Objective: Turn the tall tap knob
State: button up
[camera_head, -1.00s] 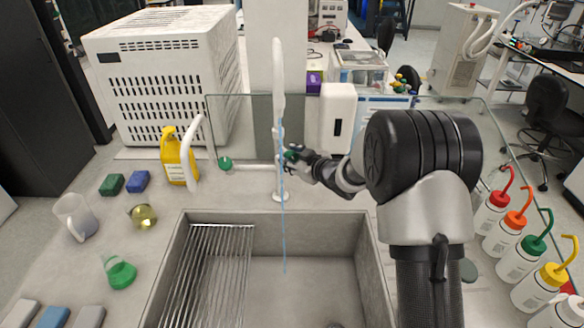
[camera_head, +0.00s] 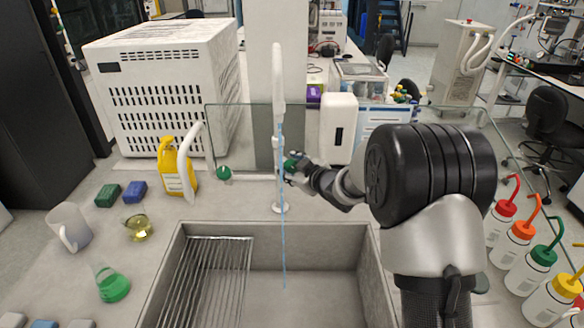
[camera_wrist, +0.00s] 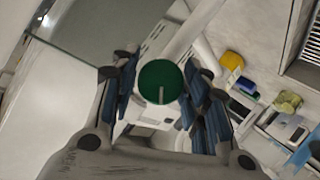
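The tall tap (camera_head: 278,75) is a white column with a curved top behind the sink. A thin blue stream (camera_head: 284,240) runs down from it into the sink. Its green round knob (camera_head: 291,163) is on the tap's right side, partly hidden by my gripper (camera_head: 296,170).
A second green knob (camera_head: 224,173) is left of the tap. The sink (camera_head: 300,284) has a wire rack (camera_head: 208,285). A yellow bottle (camera_head: 174,168), a flask (camera_head: 113,284) and a beaker (camera_head: 68,228) stand left. A glass screen (camera_head: 232,125) and a white dispenser (camera_head: 338,128) are behind.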

jog(key=shift+o, duration=1.2)
jog(key=shift+d, duration=0.1)
jog(key=v, duration=1.2)
jog(key=shift+r, duration=0.1)
